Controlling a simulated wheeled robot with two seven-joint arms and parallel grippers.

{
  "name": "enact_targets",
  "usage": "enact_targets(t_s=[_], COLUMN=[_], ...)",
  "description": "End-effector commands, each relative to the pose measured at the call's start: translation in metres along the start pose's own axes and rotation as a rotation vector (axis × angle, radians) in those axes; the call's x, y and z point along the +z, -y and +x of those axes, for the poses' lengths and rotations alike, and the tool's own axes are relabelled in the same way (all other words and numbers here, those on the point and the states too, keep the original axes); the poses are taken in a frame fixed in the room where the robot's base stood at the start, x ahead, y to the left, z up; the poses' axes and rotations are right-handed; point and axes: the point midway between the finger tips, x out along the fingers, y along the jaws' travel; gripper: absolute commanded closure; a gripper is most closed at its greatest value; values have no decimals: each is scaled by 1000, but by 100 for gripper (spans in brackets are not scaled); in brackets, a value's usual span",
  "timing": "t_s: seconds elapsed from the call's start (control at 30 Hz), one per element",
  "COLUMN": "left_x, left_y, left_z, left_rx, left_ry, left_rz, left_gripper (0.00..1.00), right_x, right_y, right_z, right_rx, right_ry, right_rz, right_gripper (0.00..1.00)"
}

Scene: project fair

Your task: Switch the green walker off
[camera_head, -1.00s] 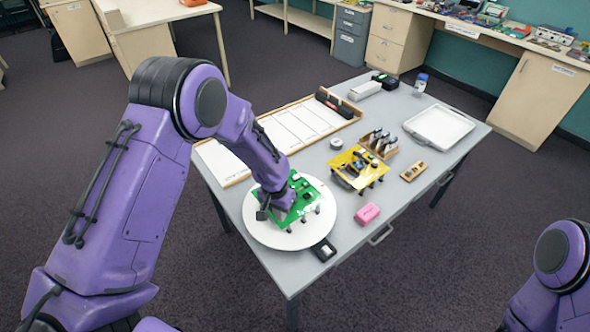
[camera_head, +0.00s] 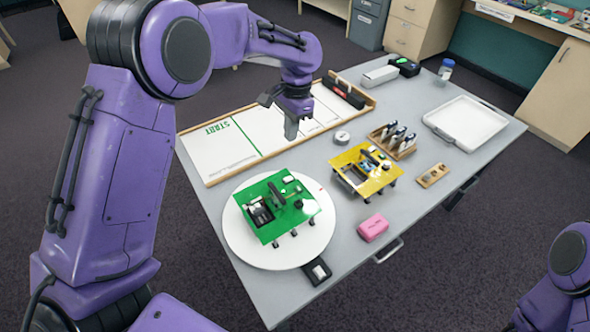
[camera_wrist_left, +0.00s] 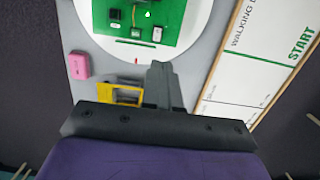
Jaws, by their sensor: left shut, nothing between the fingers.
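The green walker (camera_head: 271,206) stands on a round white turntable (camera_head: 245,249) at the near end of the table. It is a green board on short dark legs, with dark parts and a small white part on top. The walker also shows at the top of the left wrist view (camera_wrist_left: 160,15). Its switch is too small to make out. My left gripper (camera_head: 291,135) is shut and empty, raised above the table near the white board, behind and right of the walker and apart from it. Of my right arm only a purple link shows; its gripper is out of view.
A yellow walker (camera_head: 366,170) stands right of the green one, near a pink block (camera_head: 373,228) and a wooden rack (camera_head: 398,149). The white START board (camera_head: 215,146) lies behind. A white tray (camera_head: 466,122) is at the right end. A black device (camera_head: 317,271) touches the turntable's edge.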

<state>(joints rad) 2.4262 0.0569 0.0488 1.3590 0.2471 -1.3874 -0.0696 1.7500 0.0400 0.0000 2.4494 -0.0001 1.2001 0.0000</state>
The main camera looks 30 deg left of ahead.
Motion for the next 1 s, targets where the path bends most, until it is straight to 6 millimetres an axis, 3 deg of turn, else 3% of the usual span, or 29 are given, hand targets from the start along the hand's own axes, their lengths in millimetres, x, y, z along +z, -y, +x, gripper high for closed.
enact_targets(t_s=[0.1, 0.57, 1.0], left_x=[-2, -7, -4], left_y=[-1, 1, 1], left_z=[12, 21, 110], left_rx=[-2, 3, 4], left_ry=[-1, 7, 9], left_rz=[2, 4, 2], left_gripper=[100, 100, 100], right_x=[6, 4, -4], right_y=[1, 1, -1], right_z=[12, 9, -9], right_rx=[0, 0, 0], right_ry=[1, 0, 1], right_rz=[0, 0, 0], right_gripper=[57, 57, 57])
